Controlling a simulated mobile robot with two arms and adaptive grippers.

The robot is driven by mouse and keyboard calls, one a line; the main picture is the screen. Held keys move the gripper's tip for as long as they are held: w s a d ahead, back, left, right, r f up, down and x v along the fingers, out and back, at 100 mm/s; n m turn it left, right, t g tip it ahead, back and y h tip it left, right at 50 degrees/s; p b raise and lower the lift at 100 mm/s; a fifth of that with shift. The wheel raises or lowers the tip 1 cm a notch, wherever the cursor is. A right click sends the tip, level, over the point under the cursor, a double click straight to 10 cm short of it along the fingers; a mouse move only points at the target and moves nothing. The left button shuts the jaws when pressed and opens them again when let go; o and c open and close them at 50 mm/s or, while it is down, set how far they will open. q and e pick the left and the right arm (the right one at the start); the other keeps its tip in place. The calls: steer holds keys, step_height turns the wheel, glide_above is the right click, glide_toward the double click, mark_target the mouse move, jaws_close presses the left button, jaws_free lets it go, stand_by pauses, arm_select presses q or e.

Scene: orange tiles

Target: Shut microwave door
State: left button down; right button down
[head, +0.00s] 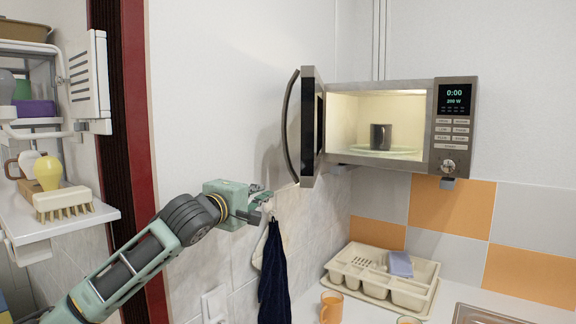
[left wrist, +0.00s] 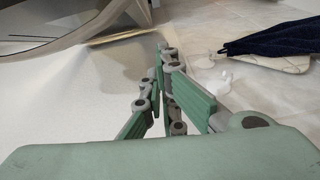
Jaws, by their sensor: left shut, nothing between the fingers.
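The microwave (head: 455,130) is mounted on the wall with its lit cavity showing. Its door (head: 311,125) stands wide open on the left, seen nearly edge-on, with a curved dark handle (head: 290,125) on its outer side. A dark mug (head: 381,137) stands on the glass turntable (head: 400,151) inside. My left gripper (head: 268,194) is below and left of the door, apart from it, and its fingers are shut and empty. In the left wrist view the closed fingers (left wrist: 163,50) point ahead, with a curved grey part, probably the handle (left wrist: 75,42), at upper left. My right gripper is not in view.
A dark blue towel (head: 273,275) hangs on the wall just below my left gripper. A cream dish rack (head: 380,280) and an orange mug (head: 331,306) stand on the counter.

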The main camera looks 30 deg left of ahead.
arm_select(q)
steer(key=w+d+r+p, duration=0.2)
steer(key=w+r+p, duration=0.1)
steer(key=w+p, duration=0.6)
steer(key=shift+w+d+n, duration=0.3)
steer(key=shift+w, duration=0.45)
steer(key=shift+a+f, duration=0.1)
